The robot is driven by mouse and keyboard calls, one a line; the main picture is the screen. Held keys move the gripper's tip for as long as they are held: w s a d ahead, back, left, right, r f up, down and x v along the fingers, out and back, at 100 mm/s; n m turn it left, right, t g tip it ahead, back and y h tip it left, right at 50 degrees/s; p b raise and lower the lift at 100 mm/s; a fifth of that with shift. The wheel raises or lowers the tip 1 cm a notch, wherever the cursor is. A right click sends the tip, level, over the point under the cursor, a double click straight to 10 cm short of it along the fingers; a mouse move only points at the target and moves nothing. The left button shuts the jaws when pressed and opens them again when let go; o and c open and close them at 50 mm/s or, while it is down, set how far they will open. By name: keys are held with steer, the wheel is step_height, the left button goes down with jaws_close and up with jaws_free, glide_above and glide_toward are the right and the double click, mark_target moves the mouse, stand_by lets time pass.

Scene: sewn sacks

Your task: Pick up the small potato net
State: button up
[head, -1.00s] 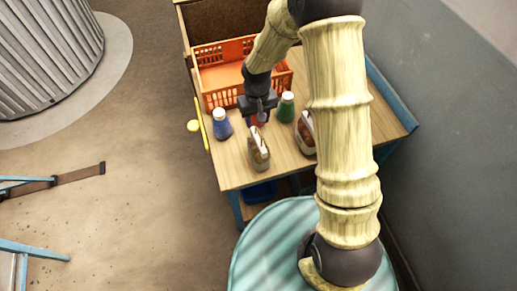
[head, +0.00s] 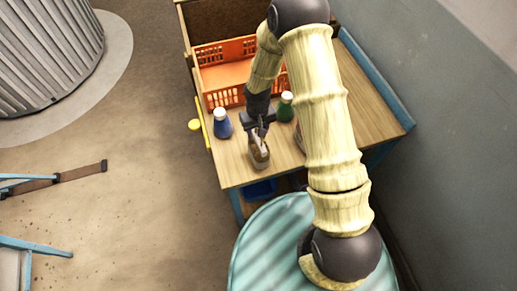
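A small brownish net sack with a pale top (head: 259,154) stands near the front edge of the wooden table. It looks like the small potato net, but its contents are too small to make out. My gripper (head: 262,133) points down right at the top of this sack, overlapping it in the view. Whether the fingers touch it or are closed is too small to tell. A second similar sack (head: 298,138) is almost wholly hidden behind my arm.
A blue bottle with a white cap (head: 222,124) stands left of the sack, and a green one (head: 285,107) stands behind right. An orange crate (head: 225,97) sits at the back of the table (head: 232,172). A grey wall (head: 455,150) is at right.

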mark_target(258, 138)
steer(key=shift+f+p, duration=1.05)
steer(key=shift+f, duration=1.2)
steer(key=shift+d, duration=0.1)
jaws_close()
